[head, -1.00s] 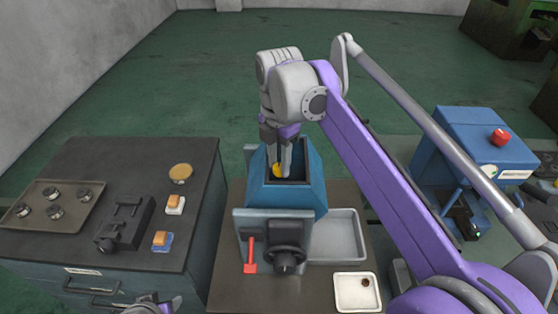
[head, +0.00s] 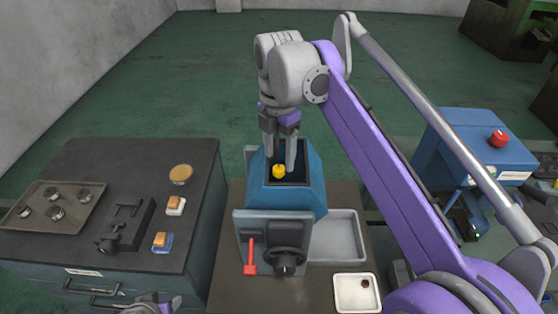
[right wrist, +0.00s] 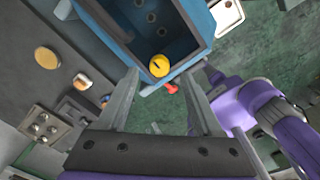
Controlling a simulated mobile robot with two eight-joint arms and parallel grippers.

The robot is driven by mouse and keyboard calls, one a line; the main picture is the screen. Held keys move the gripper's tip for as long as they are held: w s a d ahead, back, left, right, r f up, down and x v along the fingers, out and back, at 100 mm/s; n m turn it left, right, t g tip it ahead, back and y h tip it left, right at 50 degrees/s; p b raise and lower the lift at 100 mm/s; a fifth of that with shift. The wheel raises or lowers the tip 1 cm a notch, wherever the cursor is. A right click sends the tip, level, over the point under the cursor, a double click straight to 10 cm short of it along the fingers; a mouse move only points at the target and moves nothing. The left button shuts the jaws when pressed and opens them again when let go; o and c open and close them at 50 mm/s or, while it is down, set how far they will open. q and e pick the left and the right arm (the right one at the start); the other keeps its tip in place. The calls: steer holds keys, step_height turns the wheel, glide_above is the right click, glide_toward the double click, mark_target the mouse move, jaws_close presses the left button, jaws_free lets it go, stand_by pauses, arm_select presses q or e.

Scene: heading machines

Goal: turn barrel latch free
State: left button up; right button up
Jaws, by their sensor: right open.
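The yellow round piece (head: 279,171), which I take for the barrel latch, sits at the open top of the blue machine housing (head: 313,182). In the right wrist view the yellow piece (right wrist: 158,67) shows a dark mark on its face. My right gripper (head: 280,160) is open just above it, fingers pointing down, empty. In the right wrist view the two fingers stand apart on either side of the yellow piece. Only a small part of my left arm's end (head: 150,303) shows at the bottom edge; its jaws cannot be made out.
A red lever (head: 250,258) and a dark handwheel (head: 285,260) are on the machine's front. A grey tray (head: 345,253) and a small white tray (head: 345,303) lie right of it. A dark cabinet (head: 125,165) with orange blocks stands left. A blue box has a red button (head: 498,139).

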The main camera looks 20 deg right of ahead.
mark_target(279, 168)
arm_select(q)
steer(key=shift+w+r+p, duration=0.45)
steer(key=shift+w+r, duration=0.1)
steer(key=shift+r, duration=0.3)
arm_select(e)
step_height(279, 168, up, 8)
steer(key=shift+f, duration=0.2)
